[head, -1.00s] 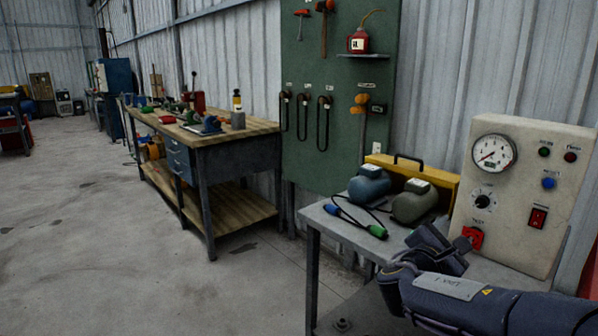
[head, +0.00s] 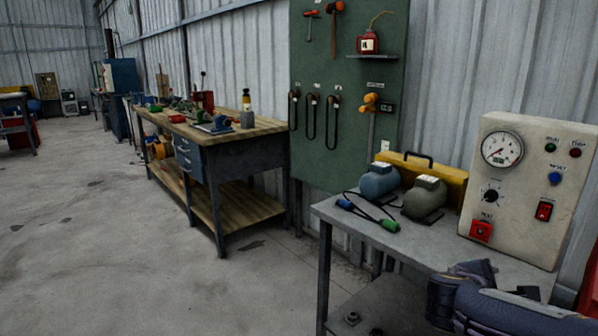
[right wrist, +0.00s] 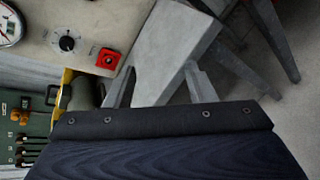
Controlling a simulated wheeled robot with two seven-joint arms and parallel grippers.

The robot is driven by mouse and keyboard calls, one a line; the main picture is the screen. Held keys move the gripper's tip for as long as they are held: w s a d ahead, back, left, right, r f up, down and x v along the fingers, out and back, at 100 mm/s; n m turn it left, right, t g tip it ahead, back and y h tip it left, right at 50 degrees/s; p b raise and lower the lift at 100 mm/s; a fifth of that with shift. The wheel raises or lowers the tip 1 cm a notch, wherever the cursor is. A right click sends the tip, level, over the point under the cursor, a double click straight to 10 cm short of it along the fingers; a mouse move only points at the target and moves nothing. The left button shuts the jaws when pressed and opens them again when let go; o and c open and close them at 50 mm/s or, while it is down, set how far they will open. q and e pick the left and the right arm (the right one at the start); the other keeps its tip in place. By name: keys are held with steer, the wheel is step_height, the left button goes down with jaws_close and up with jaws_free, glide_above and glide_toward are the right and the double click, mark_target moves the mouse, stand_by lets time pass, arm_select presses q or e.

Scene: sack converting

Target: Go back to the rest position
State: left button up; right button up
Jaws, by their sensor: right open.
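My right arm (head: 520,312) comes in at the lower right of the head view, low in front of the grey side table (head: 455,258). The right gripper (right wrist: 160,86) shows best in the right wrist view. Its two pale fingers are apart with nothing held between them. In the head view the gripper itself is hard to make out against the dark arm parts. My left arm and gripper are in neither view.
A control box (head: 525,190) with a gauge and red button stands on the table. A wooden workbench (head: 215,135) stands further left; floor left is clear.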

steer(key=s+a+f+m+g+y, duration=0.1)
steer(key=s+f+m+g+y, duration=0.2)
steer(key=s, duration=0.4)
steer(key=s+a+f+m+y, duration=0.2)
steer(key=s+f+m+y, duration=0.25)
steer(key=s, duration=0.35)
steer(key=s+a+f+m+t+y, duration=0.1)
steer(key=s+a+f+m+y, duration=0.1)
steer(key=s+a+m+y, duration=0.85)
steer(key=w+a+r+n+h+p, duration=0.1)
steer(key=a+r+n+h+p, duration=0.1)
steer(key=r+p, duration=1.8)
steer(key=shift+a+r+h+p, duration=0.3)
steer(key=shift+a+h, duration=0.2)
steer(key=shift+a, duration=0.25)
steer(key=shift+w, duration=0.1)
steer(key=shift+c, duration=0.4)
